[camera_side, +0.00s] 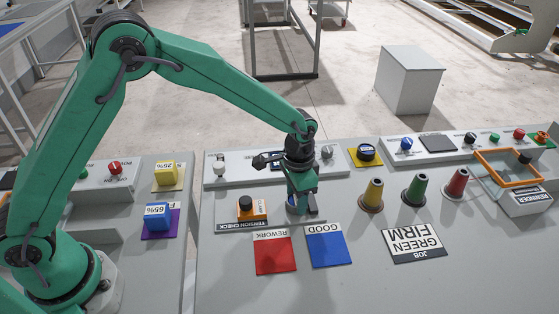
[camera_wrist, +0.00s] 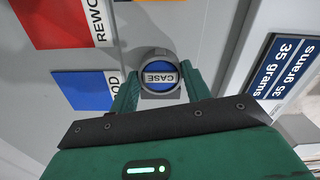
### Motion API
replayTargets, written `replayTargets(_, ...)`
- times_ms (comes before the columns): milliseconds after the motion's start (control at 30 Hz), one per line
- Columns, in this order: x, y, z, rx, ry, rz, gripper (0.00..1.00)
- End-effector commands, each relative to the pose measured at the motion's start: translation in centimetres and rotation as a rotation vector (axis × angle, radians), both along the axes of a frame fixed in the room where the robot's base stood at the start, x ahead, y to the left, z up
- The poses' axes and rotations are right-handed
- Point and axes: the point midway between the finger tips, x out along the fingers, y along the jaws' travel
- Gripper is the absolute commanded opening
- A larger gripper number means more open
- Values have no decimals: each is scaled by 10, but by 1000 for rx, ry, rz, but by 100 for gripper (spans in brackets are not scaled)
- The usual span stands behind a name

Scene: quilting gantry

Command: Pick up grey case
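The grey case (camera_wrist: 160,91) has a round blue top marked CASE and stands upright between my fingers in the wrist view. In the side view only a small part of the case (camera_side: 294,208) shows, near the table surface behind my gripper. My gripper (camera_wrist: 159,66) points down with one green finger on each side of the case. In the side view my gripper (camera_side: 303,208) is low over the table, right of the tension check station (camera_side: 245,225). The fingers are very close to the case; I cannot tell whether they touch it.
The red REWORK pad (camera_side: 275,254) and blue GOOD pad (camera_side: 328,247) lie in front. Brown (camera_side: 371,195), green (camera_side: 415,190) and red (camera_side: 456,187) cones stand to the right, near a GREEN FIRM job card (camera_side: 414,256).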

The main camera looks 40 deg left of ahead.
Motion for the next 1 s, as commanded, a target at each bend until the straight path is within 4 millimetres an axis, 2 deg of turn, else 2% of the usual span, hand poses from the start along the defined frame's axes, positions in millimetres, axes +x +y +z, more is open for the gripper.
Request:
replayTargets(467,1,0,6,-1,-2,0,24)
replayTargets(767,1,0,40,-2,-5,0,24)
replayTargets(1000,-32,-24,65,-1,-2,-5,24)
